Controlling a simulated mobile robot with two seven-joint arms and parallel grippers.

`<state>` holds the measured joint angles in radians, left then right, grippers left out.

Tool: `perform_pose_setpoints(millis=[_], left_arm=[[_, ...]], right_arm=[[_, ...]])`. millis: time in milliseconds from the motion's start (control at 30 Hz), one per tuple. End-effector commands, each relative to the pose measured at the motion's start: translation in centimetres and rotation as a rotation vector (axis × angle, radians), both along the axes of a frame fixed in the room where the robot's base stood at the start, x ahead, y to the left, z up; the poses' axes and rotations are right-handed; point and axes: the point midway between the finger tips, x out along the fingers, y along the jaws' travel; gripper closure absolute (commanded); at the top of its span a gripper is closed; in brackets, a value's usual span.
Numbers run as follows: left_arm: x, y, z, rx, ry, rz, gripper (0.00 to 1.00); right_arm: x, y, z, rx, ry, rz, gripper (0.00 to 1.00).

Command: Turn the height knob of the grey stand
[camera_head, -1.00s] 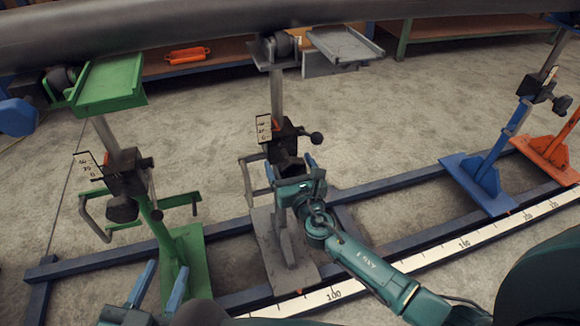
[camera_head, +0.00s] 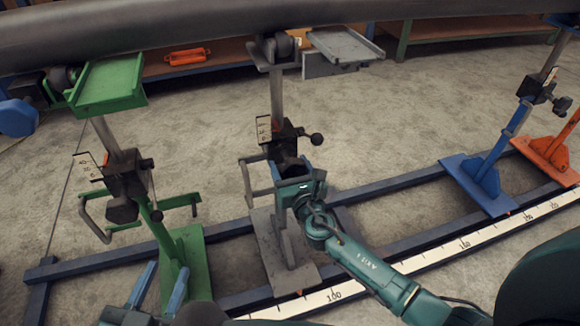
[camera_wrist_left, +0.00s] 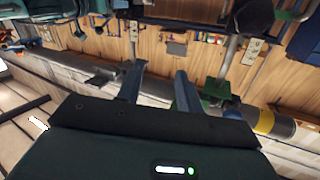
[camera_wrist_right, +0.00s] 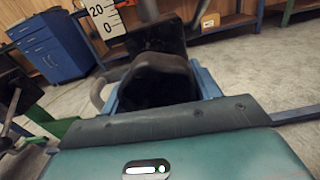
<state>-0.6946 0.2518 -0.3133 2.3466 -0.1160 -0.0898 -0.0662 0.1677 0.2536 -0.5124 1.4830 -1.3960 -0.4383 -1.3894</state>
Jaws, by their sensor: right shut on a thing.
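The grey stand (camera_head: 276,225) stands in the middle of the head view, with a black clamp block and a small side lever on its post. Its dark height knob (camera_wrist_right: 158,82) fills the middle of the right wrist view, between the blue fingers. My right gripper (camera_head: 290,170) is shut on this knob from the front; in the head view the gripper largely hides it. My left gripper (camera_head: 160,284) is low at the left, in front of the green stand's base, open and empty. Its parted fingers also show in the left wrist view (camera_wrist_left: 160,85).
A green stand (camera_head: 184,262) is at left; blue (camera_head: 482,178) and orange (camera_head: 545,150) stands are at right. A large grey pipe (camera_head: 180,32) spans the top. Blue floor rails and a white scale strip (camera_head: 440,262) run along the front.

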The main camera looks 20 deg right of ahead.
Motion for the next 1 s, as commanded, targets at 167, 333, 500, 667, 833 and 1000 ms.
perform_pose_setpoints(millis=[167, 333, 500, 667, 833, 1000], left_arm=[[0.0, -0.1, -0.1, -0.004, -0.026, -0.003, 0.64], [0.0, -0.3, -0.1, -0.011, -0.066, -0.012, 0.64], [-0.1, -0.7, -0.2, -0.012, -0.112, -0.03, 0.64], [-0.2, -1.1, 0.0, -0.017, -0.152, -0.045, 0.64], [-0.4, -1.2, 0.1, -0.022, -0.182, -0.056, 0.64], [-0.5, -1.2, 0.0, -0.026, -0.189, -0.061, 0.64]], right_arm=[[0.0, 0.1, -0.1, 0.078, 0.002, 0.001, 0.61], [0.0, 0.2, -0.2, 0.201, 0.007, 0.001, 0.61], [0.0, 0.2, -0.2, 0.339, 0.012, 0.0, 0.61], [0.0, 0.3, -0.1, 0.459, 0.016, 0.001, 0.61], [-0.1, 0.3, -0.1, 0.564, 0.02, 0.001, 0.61], [0.0, 0.3, 0.0, 0.633, 0.022, 0.0, 0.61]])
